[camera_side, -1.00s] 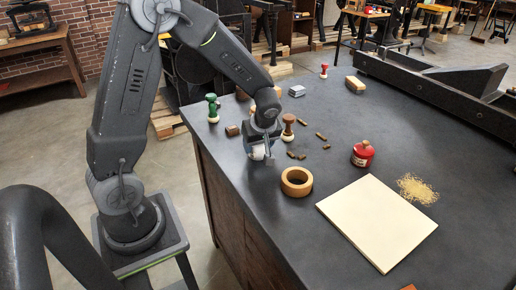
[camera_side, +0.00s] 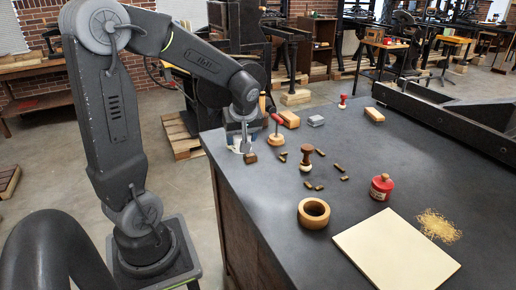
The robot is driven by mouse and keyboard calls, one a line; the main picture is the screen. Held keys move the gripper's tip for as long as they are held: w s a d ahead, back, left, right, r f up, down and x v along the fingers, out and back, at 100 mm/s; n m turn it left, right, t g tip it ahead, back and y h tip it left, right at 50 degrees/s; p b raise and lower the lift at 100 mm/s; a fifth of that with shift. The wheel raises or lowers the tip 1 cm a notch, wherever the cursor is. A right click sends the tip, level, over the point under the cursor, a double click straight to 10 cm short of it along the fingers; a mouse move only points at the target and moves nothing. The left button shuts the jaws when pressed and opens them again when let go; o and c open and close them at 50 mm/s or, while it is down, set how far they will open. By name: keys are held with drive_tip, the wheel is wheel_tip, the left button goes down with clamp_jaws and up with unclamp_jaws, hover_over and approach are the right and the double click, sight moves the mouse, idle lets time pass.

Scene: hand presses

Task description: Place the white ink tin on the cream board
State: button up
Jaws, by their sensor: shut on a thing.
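The cream board (camera_side: 396,255) lies flat at the front right of the dark worktop, its upper face bare. My gripper (camera_side: 243,146) is at the worktop's left edge, well to the left of and behind the board. It is shut on a small pale thing, which looks like the white ink tin (camera_side: 237,149). The fingers hide much of it, and its height above the worktop is hard to tell.
A brown block (camera_side: 250,158) is right by my gripper. A red-handled stamp (camera_side: 277,130), a brown-handled stamp (camera_side: 306,160) and several small brown pieces are nearby.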

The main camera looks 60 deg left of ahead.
drive_tip(key=shift+s+a+r, duration=0.45)
drive_tip(key=shift+s+a, duration=0.05)
drive_tip(key=w+d+m+t, duration=0.1)
drive_tip(key=w+d+m, duration=0.3)
drive_tip(key=w+d, duration=0.5)
drive_tip(key=m+t+h, duration=0.2)
drive_tip(key=m+h, duration=0.1)
drive_tip(key=m, duration=0.5)
hover_over(398, 246)
drive_tip(key=s, duration=0.2)
drive_tip(key=f, duration=0.5)
drive_tip(key=shift+w+d+f, duration=0.1)
drive_tip(key=shift+d+f, duration=0.15)
drive_tip(key=shift+f, duration=0.05)
drive_tip(key=shift+d+f, duration=0.2)
drive_tip(key=shift+f, duration=0.1)
drive_tip(key=shift+f+n, duration=0.3)
drive_tip(key=shift+f, duration=1.5)
